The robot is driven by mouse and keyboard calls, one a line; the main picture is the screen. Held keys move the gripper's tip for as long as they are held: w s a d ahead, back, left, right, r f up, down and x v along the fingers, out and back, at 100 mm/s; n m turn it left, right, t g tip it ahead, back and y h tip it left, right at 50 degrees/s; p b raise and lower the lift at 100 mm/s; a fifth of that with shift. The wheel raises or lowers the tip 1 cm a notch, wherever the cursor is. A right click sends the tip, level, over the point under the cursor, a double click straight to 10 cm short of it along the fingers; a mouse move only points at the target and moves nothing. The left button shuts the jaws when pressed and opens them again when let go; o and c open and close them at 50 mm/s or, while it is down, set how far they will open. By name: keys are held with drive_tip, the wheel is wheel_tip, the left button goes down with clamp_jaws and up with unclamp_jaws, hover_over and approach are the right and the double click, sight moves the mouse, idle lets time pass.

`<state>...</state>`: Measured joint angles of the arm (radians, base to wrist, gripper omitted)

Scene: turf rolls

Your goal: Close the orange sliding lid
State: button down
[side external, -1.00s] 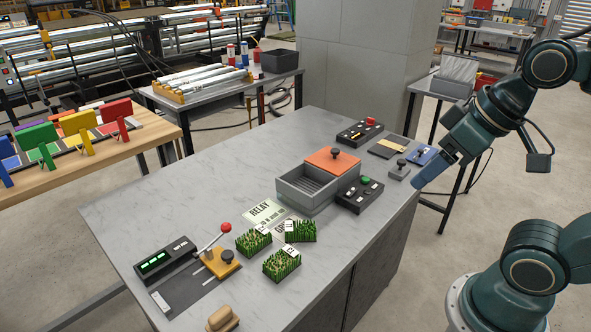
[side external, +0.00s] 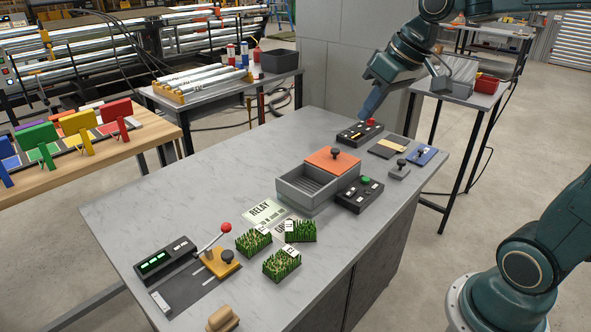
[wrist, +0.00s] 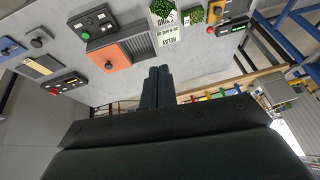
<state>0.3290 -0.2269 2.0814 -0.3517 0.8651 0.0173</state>
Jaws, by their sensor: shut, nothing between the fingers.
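The orange sliding lid (side external: 333,159) with a dark knob (side external: 335,152) covers the back right part of a grey box (side external: 300,197). The front left part of the box is open and shows a ribbed inside. In the wrist view the lid (wrist: 109,60) and the open part of the box (wrist: 137,46) lie left of the fingers. My gripper (side external: 364,116) is above the far edge of the table, behind the lid and apart from it. In the wrist view its fingertips (wrist: 159,70) are together and empty.
A control box with a red button (side external: 362,132) stands close to my gripper. A box with a green button (side external: 362,194) sits right of the grey box. Several turf pieces (side external: 282,264) and a red-knobbed lever (side external: 226,228) are nearer the front. The table's left middle is clear.

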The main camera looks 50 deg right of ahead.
drive_tip(key=w+d+f+y, duration=0.1)
drive_tip(key=w+d+f, duration=0.1)
drive_tip(key=w+d, duration=0.45)
drive_tip(key=w+d+f+y, duration=0.1)
drive_tip(key=w+d+f, duration=0.2)
drive_tip(key=w+d, duration=0.35)
drive_tip(key=d+f, duration=0.5)
drive_tip(key=d, duration=0.3)
drive_tip(key=s+d+f+m+t+y, duration=0.1)
drive_tip(key=d+f, duration=0.4)
drive_tip(key=d, duration=0.4)
drive_tip(key=shift+d+f, duration=0.25)
drive_tip(key=shift+d, duration=0.05)
approach(347, 156)
drive_tip(key=w+f, duration=0.3)
drive_tip(key=w, duration=0.1)
drive_tip(key=shift+w+a+f, duration=0.15)
drive_tip(key=shift+a+f, duration=0.1)
drive_tip(key=shift+a, duration=0.55)
drive_tip(key=shift+w+a, duration=0.25)
drive_tip(key=shift+a, duration=0.65)
